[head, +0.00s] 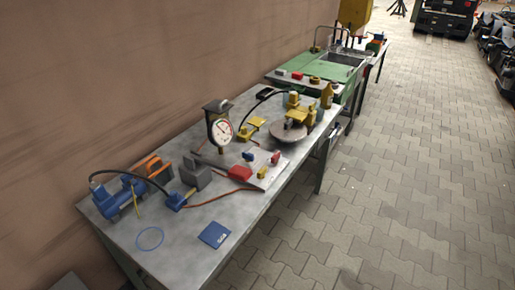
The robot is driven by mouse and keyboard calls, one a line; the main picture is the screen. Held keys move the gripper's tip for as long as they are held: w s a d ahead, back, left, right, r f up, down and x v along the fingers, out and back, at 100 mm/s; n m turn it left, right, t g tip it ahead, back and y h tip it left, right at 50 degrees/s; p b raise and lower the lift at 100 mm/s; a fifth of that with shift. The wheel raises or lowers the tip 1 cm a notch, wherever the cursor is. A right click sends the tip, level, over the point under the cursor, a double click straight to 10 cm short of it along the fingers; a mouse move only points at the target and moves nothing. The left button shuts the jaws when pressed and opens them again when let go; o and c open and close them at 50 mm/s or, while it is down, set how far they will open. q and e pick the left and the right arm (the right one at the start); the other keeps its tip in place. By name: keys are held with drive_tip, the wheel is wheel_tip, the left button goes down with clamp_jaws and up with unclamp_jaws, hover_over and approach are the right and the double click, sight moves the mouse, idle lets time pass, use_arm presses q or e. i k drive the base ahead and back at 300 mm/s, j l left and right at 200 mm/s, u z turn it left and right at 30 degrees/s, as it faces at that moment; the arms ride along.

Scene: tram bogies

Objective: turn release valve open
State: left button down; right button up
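A grey metal bench (190,255) runs along the wall. A pale plate (222,158) on it carries several small fittings. Among them are a blue knob-like part (248,156), a red knob-like part (275,158), a red block (240,173) and a yellow block (262,173). Which of these is the release valve, and whether it is open, I cannot tell at this size. A round white dial gauge (221,132) stands upright behind the plate. Neither of my grippers is in view.
A blue cylindrical unit (120,200) with a black hose lies at the bench's left end. A blue card (214,235) and a blue ring (149,239) lie in front. A round grey disc (287,134) with yellow parts stands farther back. The paved floor (400,180) at right is clear.

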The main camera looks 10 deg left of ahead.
sight(275, 159)
drive_tip(key=i+l+u, duration=0.25)
drive_tip(key=i+l, duration=0.2)
drive_tip(key=l, duration=0.25)
drive_tip(key=i+l+u, duration=0.15)
drive_tip(key=l, duration=0.25)
drive_tip(key=i, duration=0.05)
